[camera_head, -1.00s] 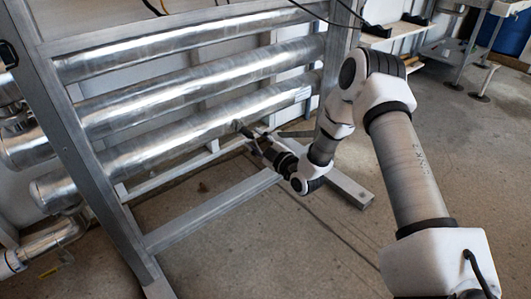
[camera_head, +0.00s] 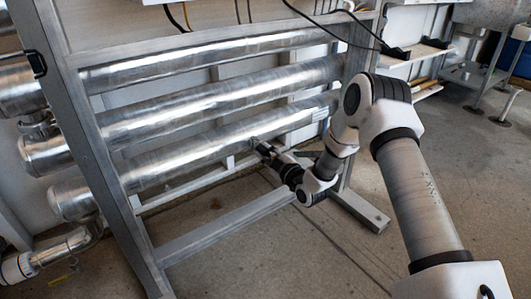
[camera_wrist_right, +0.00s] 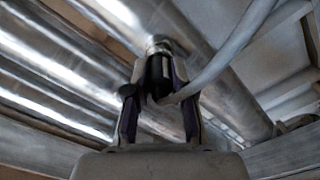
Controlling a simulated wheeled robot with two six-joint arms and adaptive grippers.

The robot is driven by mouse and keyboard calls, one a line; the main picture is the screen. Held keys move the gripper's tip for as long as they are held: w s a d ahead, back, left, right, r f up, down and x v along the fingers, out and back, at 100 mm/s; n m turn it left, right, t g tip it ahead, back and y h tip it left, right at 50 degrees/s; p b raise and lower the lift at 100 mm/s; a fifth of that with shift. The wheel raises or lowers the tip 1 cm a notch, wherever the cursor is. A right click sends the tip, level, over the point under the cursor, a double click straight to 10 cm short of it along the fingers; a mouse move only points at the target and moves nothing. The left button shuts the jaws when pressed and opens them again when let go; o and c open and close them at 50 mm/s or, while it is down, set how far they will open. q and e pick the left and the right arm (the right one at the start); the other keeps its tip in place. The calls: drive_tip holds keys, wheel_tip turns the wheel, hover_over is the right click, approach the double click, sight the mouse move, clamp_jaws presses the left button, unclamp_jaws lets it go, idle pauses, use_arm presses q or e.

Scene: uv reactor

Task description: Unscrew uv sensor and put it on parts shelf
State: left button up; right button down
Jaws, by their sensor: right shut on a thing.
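The uv sensor (camera_wrist_right: 158,72) is a dark cylinder with a grey cable, seen in the right wrist view. It sits at a round metal fitting (camera_wrist_right: 159,46) on a shiny pipe. My right gripper (camera_wrist_right: 160,82) has a finger on each side of the sensor and is shut on it. In the head view my right gripper (camera_head: 262,149) reaches the underside of the lowest large pipe (camera_head: 215,147); the sensor is too small to make out there. A wall shelf (camera_head: 420,54) stands at the back right; I cannot tell whether it is the parts shelf. My left gripper is out of view.
A grey metal frame (camera_head: 110,160) surrounds the stacked pipes, with a foot beam (camera_head: 360,210) on the floor near my right arm. Loose cables (camera_head: 335,36) hang above. A metal table (camera_head: 478,75) stands farther right. The concrete floor at the right is open.

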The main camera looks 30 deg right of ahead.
drive_tip(key=shift+r+n+p, duration=0.1)
drive_tip(key=shift+n+p, duration=1.25)
drive_tip(key=shift+n, duration=0.45)
drive_tip(key=shift+n+p, duration=0.4)
drive_tip(key=shift+n, duration=0.3)
drive_tip(key=shift+s, duration=0.15)
drive_tip(key=shift+s+d+p, duration=0.2)
drive_tip(key=shift+s+p, duration=1.65)
drive_tip(key=shift+s, duration=0.05)
drive_tip(key=p, duration=0.4)
approach(267, 153)
drive_tip(key=shift+w, duration=0.45)
